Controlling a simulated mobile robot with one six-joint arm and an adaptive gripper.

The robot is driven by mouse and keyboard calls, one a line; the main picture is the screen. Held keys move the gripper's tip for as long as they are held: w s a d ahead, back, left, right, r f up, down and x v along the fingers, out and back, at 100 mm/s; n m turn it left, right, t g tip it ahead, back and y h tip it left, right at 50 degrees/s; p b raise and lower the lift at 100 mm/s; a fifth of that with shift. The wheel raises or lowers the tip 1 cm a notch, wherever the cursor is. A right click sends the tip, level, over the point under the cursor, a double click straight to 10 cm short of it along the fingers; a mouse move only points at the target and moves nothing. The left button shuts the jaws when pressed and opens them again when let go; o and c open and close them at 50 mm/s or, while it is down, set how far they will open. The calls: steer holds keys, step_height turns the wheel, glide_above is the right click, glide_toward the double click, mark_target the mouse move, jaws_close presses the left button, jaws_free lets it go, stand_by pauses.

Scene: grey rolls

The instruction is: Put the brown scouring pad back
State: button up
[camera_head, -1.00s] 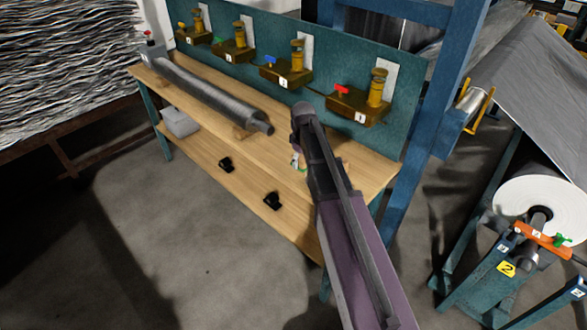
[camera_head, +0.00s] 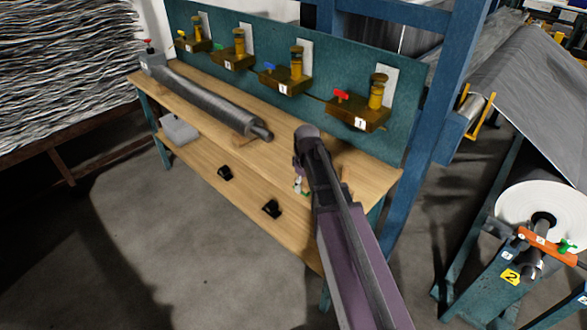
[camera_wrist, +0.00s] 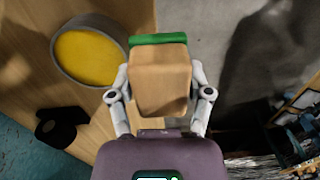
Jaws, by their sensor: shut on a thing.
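The brown pad (camera_wrist: 160,88) is a tan-brown block with a green layer along its far edge. In the wrist view my gripper (camera_wrist: 160,70) is shut on it, one pale finger on each side. In the head view my arm hides most of the gripper (camera_head: 301,184); only a small white and green bit shows beside the arm, over the wooden bench (camera_head: 352,178). Whether the pad touches the bench cannot be told.
A round grey-rimmed thing with a yellow inside (camera_wrist: 90,58) and a black piece (camera_wrist: 62,125) lie near the pad. A long grey roller (camera_head: 205,98) lies along the bench. Brown blocks with gold posts (camera_head: 361,112) line the back. Two black pieces (camera_head: 225,173) (camera_head: 271,208) sit on the lower shelf.

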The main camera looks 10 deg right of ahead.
steer(key=w, duration=0.4)
steer(key=w+f, duration=0.1)
steer(key=w, duration=0.4)
steer(key=w+b, duration=0.1)
steer(key=w, duration=0.3)
steer(key=shift+w+a+f, duration=0.15)
steer(key=shift+w+a, duration=0.15)
steer(key=shift+a, duration=0.05)
steer(key=shift+w, duration=0.6)
step_height(320, 180, down, 4)
steer(key=b, duration=0.4)
steer(key=o, duration=1)
steer(key=shift+r, duration=0.2)
step_height(320, 180, up, 12)
steer(key=p, duration=1.2)
steer(key=shift+w, duration=0.2)
